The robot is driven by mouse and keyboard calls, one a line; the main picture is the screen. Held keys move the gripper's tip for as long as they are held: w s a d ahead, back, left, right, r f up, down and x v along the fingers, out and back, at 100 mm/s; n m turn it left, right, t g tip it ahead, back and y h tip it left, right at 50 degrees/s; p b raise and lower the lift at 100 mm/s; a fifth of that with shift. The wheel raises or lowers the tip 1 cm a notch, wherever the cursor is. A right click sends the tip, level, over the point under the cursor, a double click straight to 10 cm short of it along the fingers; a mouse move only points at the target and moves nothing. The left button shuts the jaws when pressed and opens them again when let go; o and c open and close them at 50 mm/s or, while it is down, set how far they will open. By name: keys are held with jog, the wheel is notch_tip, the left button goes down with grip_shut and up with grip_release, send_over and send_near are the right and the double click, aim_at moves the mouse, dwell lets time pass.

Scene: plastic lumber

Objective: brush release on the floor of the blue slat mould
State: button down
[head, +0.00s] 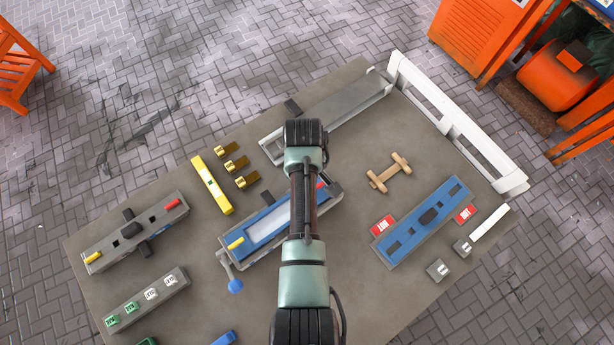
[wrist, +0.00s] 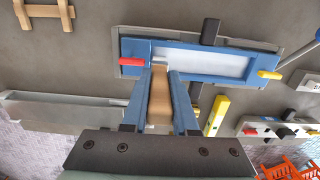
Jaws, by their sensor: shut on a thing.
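The blue slat mould (head: 237,243) lies at the table's middle, with a long pale floor (head: 268,224) inside its blue frame. My arm covers its right part in the head view. In the wrist view the mould (wrist: 190,75) shows whole, a red grip at its left end and a yellow one at its right. My gripper (wrist: 160,75) is shut on a brush (wrist: 159,105) with a tan wooden handle. The brush's pale tip points at the left end of the floor; I cannot tell if it touches. My gripper is hidden in the head view.
A second blue mould (head: 405,235) with red tags lies right. A grey trough (head: 345,103) lies behind, beside a white rail (head: 460,125). A wooden piece (head: 388,172), a yellow level (head: 211,185) and brass pieces (head: 237,165) lie nearby. A blue-knobbed lever (head: 235,285) sticks out in front.

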jog(key=shift+f, duration=0.2)
jog(key=shift+s+a, duration=0.1)
jog(key=shift+s+a+r+p, duration=0.1)
jog(key=shift+s+a+p, duration=0.35)
jog(key=shift+a+p, duration=0.15)
jog(key=shift+s+a+r+p, duration=0.1)
jog(key=shift+s+a+p, duration=0.35)
jog(key=shift+a, duration=0.2)
jog(key=shift+a, duration=0.1)
jog(key=shift+s+a+f+p, duration=0.15)
jog(key=shift+s+a+p, duration=0.25)
jog(key=shift+s+a, duration=0.8)
jog(key=shift+w+a, duration=0.1)
jog(key=shift+a, duration=0.1)
